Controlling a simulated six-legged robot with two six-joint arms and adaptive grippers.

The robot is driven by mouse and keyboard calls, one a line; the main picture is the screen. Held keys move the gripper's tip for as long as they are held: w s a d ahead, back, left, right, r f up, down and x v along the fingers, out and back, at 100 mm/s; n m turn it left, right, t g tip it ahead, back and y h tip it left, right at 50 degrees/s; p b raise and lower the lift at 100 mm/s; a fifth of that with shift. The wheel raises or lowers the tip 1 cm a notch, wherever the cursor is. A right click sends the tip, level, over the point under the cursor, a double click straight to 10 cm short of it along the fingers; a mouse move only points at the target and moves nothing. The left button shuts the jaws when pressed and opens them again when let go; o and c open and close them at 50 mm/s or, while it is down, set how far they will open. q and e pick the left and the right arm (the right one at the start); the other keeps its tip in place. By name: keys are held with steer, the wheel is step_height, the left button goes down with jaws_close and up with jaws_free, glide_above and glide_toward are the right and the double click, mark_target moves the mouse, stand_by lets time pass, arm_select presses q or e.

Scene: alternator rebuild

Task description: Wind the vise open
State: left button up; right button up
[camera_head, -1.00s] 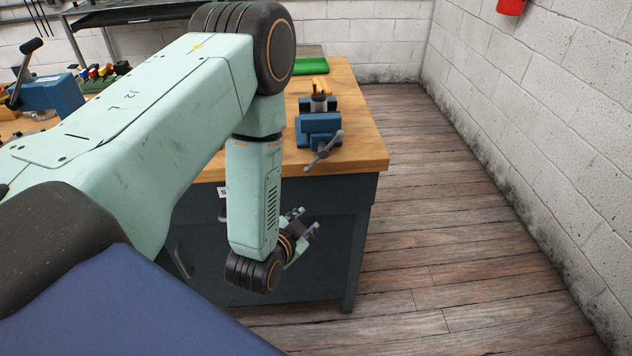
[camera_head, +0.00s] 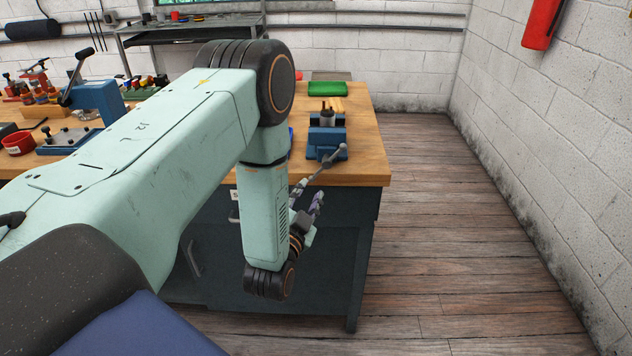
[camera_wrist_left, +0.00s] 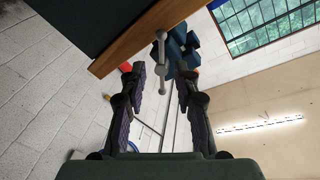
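The blue vise (camera_head: 326,141) stands at the front right of the wooden bench, and its grey bar handle (camera_head: 331,158) slants across its front. A grey cylindrical part (camera_head: 327,119) stands at its jaws; whether it is clamped I cannot tell. My left gripper (camera_head: 309,202) is in front of the bench edge, just below the handle. In the left wrist view the gripper (camera_wrist_left: 160,73) is open, and the handle (camera_wrist_left: 161,52) shows between and beyond its fingers, with the blue vise (camera_wrist_left: 184,50) behind. Contact is not visible. My right gripper is not in view.
The wooden bench top (camera_head: 362,150) stands on a dark cabinet (camera_head: 340,260). A green object (camera_head: 327,88) lies behind the vise. A red ring-shaped container (camera_head: 18,143) and other tools are at the left. The plank floor (camera_head: 450,230) to the right is clear.

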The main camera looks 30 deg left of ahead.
mark_target(316, 175)
arm_select(q)
steer(key=x, duration=0.2)
steer(key=a+x, duration=0.1)
steer(key=x, duration=0.2)
steer(key=shift+a+f, duration=0.1)
steer(key=shift+f, duration=0.15)
steer(key=shift+w, duration=0.25)
steer(key=shift+w+d+r, duration=0.15)
steer(key=shift+w+d, duration=0.05)
steer(key=shift+d, duration=0.05)
steer(key=shift+a, duration=0.2)
steer(key=shift+c, duration=0.9)
steer(key=shift+d, duration=0.15)
jaws_close()
